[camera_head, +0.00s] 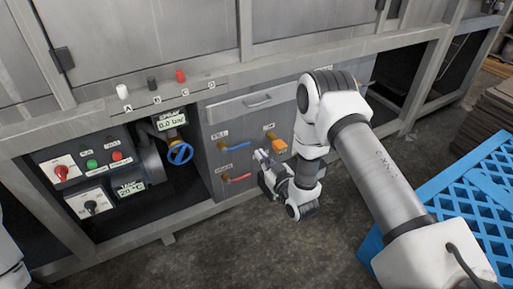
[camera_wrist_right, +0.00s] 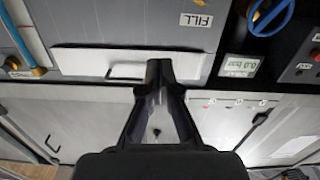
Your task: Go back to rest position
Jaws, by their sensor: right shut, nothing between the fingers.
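My right arm reaches in from the right in the head view. Its gripper (camera_head: 262,160) is at the front of the grey machine panel, just right of the blue-handled FILL valve (camera_head: 230,145) and the red-handled valve (camera_head: 234,178). In the right wrist view my right gripper (camera_wrist_right: 160,68) is shut, with its fingers together and nothing held. Behind the tips are the panel and a pale drawer handle (camera_wrist_right: 128,71). I cannot tell whether the fingertips touch the panel. A piece of my left arm shows at the lower left edge of the head view; its gripper is out of sight.
A blue handwheel (camera_head: 180,153) and switches are farther left. A blue pallet (camera_head: 463,200) lies at right. Grey floor is open in front.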

